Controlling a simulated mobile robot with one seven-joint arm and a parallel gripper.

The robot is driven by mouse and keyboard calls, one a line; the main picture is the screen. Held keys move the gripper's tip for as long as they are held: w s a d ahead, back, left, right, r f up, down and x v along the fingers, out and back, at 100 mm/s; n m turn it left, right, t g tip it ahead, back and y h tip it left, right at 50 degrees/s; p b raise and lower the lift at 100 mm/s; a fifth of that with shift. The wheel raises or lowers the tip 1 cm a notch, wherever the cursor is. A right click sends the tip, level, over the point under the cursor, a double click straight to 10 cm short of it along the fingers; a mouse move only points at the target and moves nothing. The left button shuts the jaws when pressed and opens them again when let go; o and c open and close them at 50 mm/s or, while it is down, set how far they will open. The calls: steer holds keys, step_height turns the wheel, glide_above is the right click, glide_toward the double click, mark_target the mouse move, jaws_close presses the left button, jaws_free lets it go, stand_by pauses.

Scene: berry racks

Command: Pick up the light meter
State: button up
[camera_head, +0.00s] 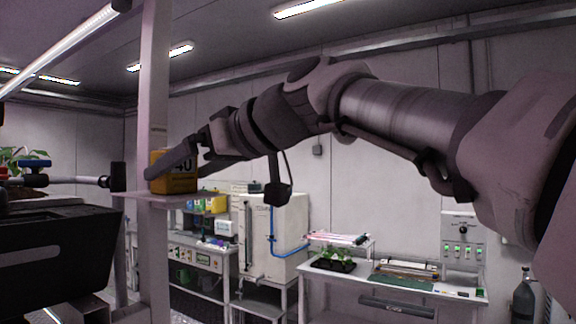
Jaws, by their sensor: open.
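The light meter, a yellow-orange box (175,185) with a dark number 40 on its face, stands upright on a small shelf (185,201) beside a pale post. My gripper (182,164) reaches it from the right at the end of my arm. One dark finger passes across the upper front of the meter and covers part of it. The other finger is mostly hidden near the meter's right side. The jaws are open. I cannot tell whether either finger touches the meter.
The pale upright post (155,100) rises close by the meter on the left. A black planting trough (60,240) and a pipe with a blue valve (35,163) fill the left. Benches with a seedling tray (333,265) and a white tank (285,222) stand behind.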

mark_target(183, 170)
steer(key=shift+x, duration=1.55)
jaws_close()
steer(key=shift+r+p, duration=0.2)
steer(key=shift+p, duration=0.1)
